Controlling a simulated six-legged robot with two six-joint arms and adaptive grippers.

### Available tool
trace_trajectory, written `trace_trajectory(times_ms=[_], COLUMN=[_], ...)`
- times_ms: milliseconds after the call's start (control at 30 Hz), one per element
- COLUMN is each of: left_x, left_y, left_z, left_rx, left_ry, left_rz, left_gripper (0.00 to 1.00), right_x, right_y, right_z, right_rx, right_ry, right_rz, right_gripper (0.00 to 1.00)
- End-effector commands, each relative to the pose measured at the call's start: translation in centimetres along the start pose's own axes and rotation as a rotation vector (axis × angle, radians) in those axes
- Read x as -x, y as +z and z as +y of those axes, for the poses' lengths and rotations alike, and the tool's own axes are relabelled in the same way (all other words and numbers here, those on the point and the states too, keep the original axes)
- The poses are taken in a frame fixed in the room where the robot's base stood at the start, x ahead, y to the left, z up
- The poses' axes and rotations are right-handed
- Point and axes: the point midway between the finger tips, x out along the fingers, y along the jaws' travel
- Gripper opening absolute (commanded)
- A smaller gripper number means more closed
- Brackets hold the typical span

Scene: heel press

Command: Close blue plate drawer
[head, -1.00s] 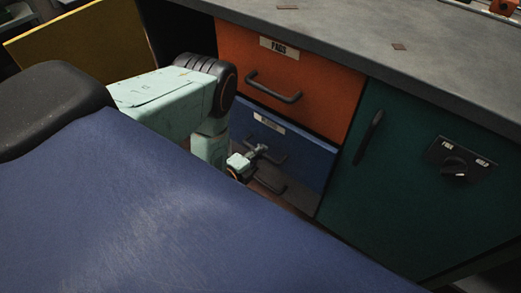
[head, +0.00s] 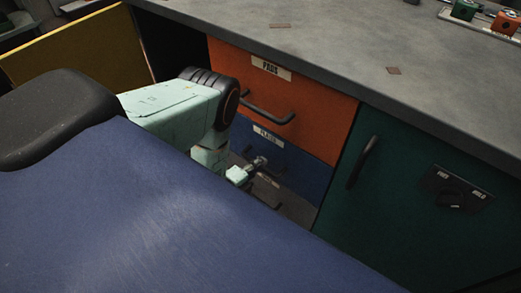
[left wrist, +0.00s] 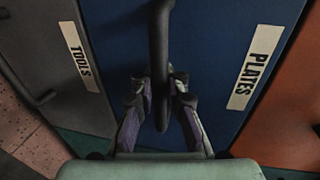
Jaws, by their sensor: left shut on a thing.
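The blue drawer (head: 305,172) with a "PLATES" label sits below the orange drawer in the head view. Its front looks about in line with the orange one; I cannot tell whether a small gap is left. In the left wrist view the blue front (left wrist: 210,50) fills the middle, with its dark bar handle (left wrist: 160,50) running up the picture. My left gripper (head: 258,162) is at this handle, and its two fingers (left wrist: 160,100) are shut around the bar, one on each side. My mint arm hides part of the drawer's left side. My right gripper is not in view.
The orange "PADS" drawer (head: 320,110) is above, and a grey "TOOLS" drawer (left wrist: 45,60) is below. A green door (head: 400,210) with a dial is at the right. The grey worktop (head: 350,40) overhangs them. A yellow panel (head: 70,50) stands at the left.

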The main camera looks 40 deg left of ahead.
Motion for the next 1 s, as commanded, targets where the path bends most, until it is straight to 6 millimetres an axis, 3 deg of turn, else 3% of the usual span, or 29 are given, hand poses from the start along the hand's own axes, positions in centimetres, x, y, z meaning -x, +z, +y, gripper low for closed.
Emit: trace_trajectory(times_ms=[133,167,467,800,1000], left_x=[-0.1,-0.1,-0.1,0.1,3.1], left_y=[0.0,0.0,0.0,0.0,0.1], left_z=[-0.3,-0.3,-0.2,-0.1,0.0], left_rx=[-0.001,-0.001,-0.001,0.000,0.001], left_ry=[-0.010,-0.010,-0.006,-0.002,0.002], left_rz=[0.002,0.002,0.001,0.000,-0.002], left_gripper=[0.00,0.12,0.36,0.36,0.36], right_x=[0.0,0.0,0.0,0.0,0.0], right_y=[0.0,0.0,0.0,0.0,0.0], right_z=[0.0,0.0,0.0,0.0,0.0], right_rx=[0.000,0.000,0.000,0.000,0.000], right_ry=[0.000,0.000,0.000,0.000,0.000], right_rz=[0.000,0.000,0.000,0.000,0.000], right_gripper=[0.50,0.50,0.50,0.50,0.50])
